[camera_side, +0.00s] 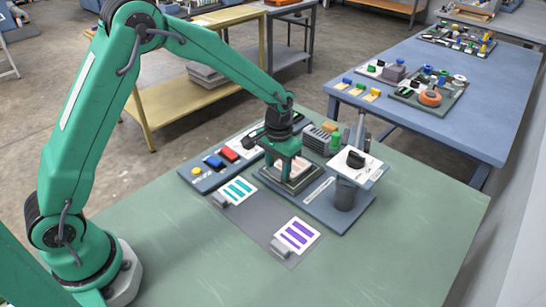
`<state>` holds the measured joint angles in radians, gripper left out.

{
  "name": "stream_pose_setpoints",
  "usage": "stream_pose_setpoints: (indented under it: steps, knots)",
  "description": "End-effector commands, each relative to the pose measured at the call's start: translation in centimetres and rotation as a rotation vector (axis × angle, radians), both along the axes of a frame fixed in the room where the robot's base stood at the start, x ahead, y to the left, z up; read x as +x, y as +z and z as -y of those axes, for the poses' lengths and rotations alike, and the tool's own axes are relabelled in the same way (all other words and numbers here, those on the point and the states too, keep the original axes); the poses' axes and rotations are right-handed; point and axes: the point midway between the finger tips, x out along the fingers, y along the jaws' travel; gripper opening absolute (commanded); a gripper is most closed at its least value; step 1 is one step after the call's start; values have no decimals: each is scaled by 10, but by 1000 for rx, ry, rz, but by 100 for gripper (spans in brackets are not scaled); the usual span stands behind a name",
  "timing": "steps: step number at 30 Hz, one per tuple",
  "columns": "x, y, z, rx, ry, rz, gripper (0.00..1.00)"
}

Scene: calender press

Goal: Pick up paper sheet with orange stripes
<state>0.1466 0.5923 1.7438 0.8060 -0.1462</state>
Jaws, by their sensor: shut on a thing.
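My green gripper (285,177) points down at the middle of the workbench, in front of the press. It is shut on a pale sheet (299,168), taken as the paper sheet with orange stripes. My fingers cover much of this sheet, and its stripes cannot be made out clearly. I cannot tell whether it is lifted or still touches the surface below. A sheet with teal stripes (237,190) lies to the left of my gripper. A sheet with purple stripes (297,235) lies nearer the front edge of the grey mat (255,223).
A press-like device (346,192) with a white top stands just right of my gripper. A panel with red and blue buttons (205,178) lies on the left. Small parts (320,138) stand behind. The green bench (190,262) is clear at the front.

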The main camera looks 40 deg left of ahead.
Motion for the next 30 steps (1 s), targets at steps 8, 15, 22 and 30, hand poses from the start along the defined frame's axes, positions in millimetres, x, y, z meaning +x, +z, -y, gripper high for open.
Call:
stream_pose_setpoints:
  steps: [8,15,22,30]
  knots:
    - [1,35,0,-1,0,5,19]
    - [1,71,0,-1,0,5,19]
    - [0,91,0,0,0,2,19]
    - [0,94,0,0,0,1,19]
